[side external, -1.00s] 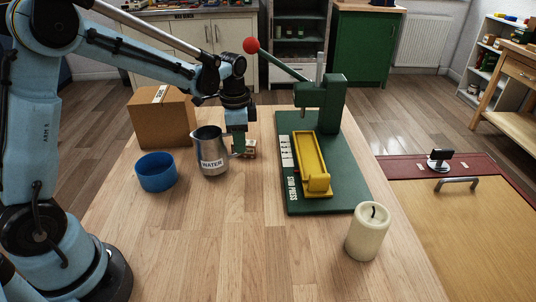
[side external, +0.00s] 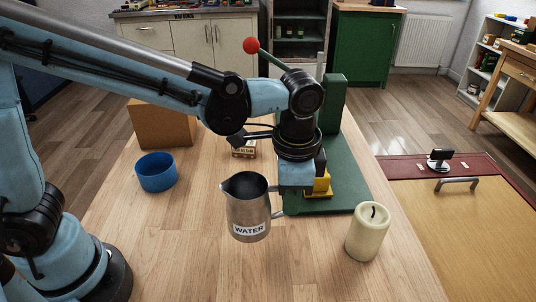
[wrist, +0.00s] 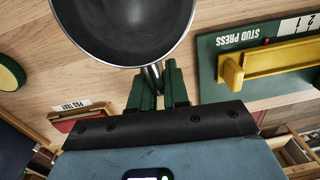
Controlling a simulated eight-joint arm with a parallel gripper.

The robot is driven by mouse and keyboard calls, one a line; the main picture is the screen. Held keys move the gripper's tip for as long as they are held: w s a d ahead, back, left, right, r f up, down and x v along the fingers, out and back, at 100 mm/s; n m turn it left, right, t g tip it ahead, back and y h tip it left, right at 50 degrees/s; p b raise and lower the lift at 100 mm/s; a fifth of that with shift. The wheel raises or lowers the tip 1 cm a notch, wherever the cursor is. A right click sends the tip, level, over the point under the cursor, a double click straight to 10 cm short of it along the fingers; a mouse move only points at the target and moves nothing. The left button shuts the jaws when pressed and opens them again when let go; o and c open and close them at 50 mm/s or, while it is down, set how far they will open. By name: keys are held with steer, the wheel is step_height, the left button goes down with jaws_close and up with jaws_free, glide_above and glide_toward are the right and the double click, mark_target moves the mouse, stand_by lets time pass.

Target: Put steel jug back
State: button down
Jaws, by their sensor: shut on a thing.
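The steel jug (side external: 246,204), labelled WATER, is upright in the middle of the side external view, in front of the stud press. Its round dark mouth fills the top of the wrist view (wrist: 125,30). My gripper (wrist: 156,84) is shut on the jug's handle (wrist: 153,74), with green fingers on both sides of it. In the side external view the fingers are mostly hidden behind my wrist and the jug. The jug appears held above the table; I cannot tell how far.
The green stud press (side external: 335,199) with its yellow cradle (side external: 319,185) is just behind my gripper. A cream candle (side external: 367,234) stands at right front. A blue bowl (side external: 157,172), cardboard box (side external: 164,124) and small box (side external: 244,149) stand left and behind.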

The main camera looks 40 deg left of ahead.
steer(key=s+d+r, duration=0.2)
steer(key=s+d, duration=0.5)
steer(key=s, duration=0.3)
steer(key=shift+w+d+f, duration=0.1)
steer(key=shift+f, duration=3.95)
steer(key=c, duration=1.1)
jaws_free()
steer(key=shift+f, duration=0.15)
